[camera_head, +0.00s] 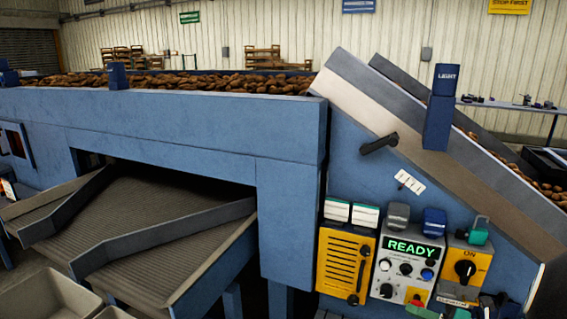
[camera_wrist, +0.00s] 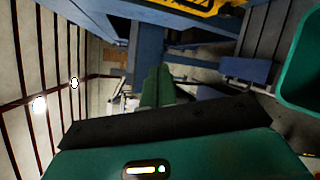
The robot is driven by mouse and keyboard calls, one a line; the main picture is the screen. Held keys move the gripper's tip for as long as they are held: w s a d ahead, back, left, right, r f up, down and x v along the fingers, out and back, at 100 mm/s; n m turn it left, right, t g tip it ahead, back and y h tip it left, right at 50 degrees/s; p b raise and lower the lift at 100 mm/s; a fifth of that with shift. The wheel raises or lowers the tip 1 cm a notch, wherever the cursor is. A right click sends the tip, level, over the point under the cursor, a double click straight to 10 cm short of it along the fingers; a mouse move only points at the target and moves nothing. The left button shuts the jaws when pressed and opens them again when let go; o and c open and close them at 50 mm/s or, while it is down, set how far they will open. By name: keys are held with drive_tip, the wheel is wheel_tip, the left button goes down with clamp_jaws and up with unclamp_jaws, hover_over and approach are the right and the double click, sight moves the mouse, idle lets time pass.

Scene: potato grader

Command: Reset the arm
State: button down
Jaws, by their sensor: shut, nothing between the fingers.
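My gripper (camera_wrist: 157,74) shows in the wrist view as two green fingers lying close together, shut and empty. They point away from the wide teal housing and dark bar at the bottom of that view. No object touches the fingertips. Another teal part stands at the right edge of the wrist view. In the head view, I cannot make out the gripper for certain; small dark and green parts at the bottom right edge are cut off.
A blue grader (camera_head: 190,125) carries potatoes (camera_head: 200,83) along its top. Its control panel (camera_head: 405,262) reads READY, beside a yellow slotted box (camera_head: 345,262) and a yellow ON switch box (camera_head: 466,268). A ribbed chute (camera_head: 150,215) and grey bins (camera_head: 50,295) stand at the left.

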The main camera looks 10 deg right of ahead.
drive_tip(key=s+a+r+n+g+h, duration=0.1)
drive_tip(key=s+a+n+g, duration=0.1)
drive_tip(key=a+n+g, duration=0.55)
drive_tip(key=s+a+r+n+g, duration=0.2)
drive_tip(key=s+a+n, duration=0.1)
drive_tip(key=a+n, duration=0.9)
drive_tip(key=s+a+r+n+t+h, duration=0.1)
drive_tip(key=s+r+n+h, duration=0.1)
drive_tip(key=n, duration=0.9)
drive_tip(key=s+a+r+n+t+h, duration=0.1)
drive_tip(key=n+h, duration=0.4)
drive_tip(key=n, duration=0.6)
wheel_tip(320, 180, up, 3)
drive_tip(key=shift+s+a+f+h, duration=0.2)
drive_tip(key=shift+s+a+h, duration=0.1)
drive_tip(key=shift+s+a, duration=0.5)
